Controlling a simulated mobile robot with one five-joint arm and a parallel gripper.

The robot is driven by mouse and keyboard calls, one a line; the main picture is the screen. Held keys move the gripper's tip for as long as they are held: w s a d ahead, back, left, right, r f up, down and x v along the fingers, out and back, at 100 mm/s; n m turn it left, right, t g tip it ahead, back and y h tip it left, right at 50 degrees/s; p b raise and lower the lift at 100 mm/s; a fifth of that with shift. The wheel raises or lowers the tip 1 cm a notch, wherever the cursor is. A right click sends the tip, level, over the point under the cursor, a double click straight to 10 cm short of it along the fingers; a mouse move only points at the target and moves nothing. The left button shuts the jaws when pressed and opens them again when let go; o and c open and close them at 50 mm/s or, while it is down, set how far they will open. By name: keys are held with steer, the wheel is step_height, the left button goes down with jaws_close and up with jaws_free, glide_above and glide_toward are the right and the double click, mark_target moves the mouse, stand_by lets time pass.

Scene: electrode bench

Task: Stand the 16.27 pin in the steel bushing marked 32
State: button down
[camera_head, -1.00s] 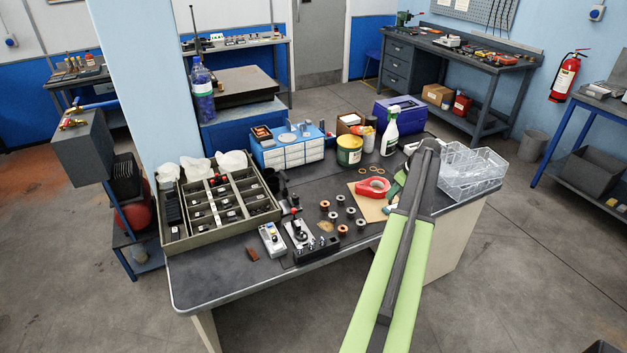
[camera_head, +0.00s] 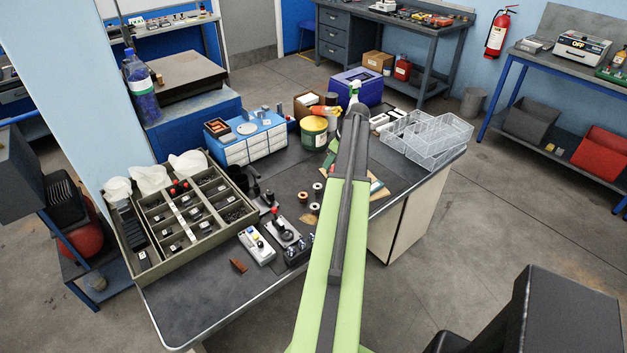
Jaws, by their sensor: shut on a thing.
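A few small round bushings stand on the dark mat of the bench. My green arm crosses in front of the others. A black block with small upright pins (camera_head: 297,251) is at the arm's left edge, partly covered. I cannot make out the 16.27 pin. My gripper is hidden beyond the far end of my arm.
A divided parts tray (camera_head: 137,258) fills the bench's left side. Two small switch boxes (camera_head: 257,246) (camera_head: 283,231) stand right of it. Clear plastic trays (camera_head: 428,138) lie at the right end. A green tub (camera_head: 313,133) stands behind.

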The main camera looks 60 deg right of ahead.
steer(key=n+b, duration=0.1)
steer(key=n, duration=0.1)
glide_above(312, 206)
steer(key=s, duration=0.2)
steer(key=f, duration=0.1)
step_height(312, 206, down, 6)
steer(key=b, duration=0.6)
steer(key=shift+w+d+f+y, duration=0.2)
steer(key=shift+d+y, duration=0.05)
steer(key=shift+y, duration=0.15)
steer(key=shift+w+f+b, duration=0.1)
steer(key=shift+f+b, duration=1.75)
steer(key=shift+b, duration=0.1)
steer(key=c, duration=1.2)
jaws_free()
steer(key=shift+c, duration=0.2)
steer(key=p+v, duration=1.6)
steer(key=v, duration=0.1)
steer(key=shift+r, duration=0.2)
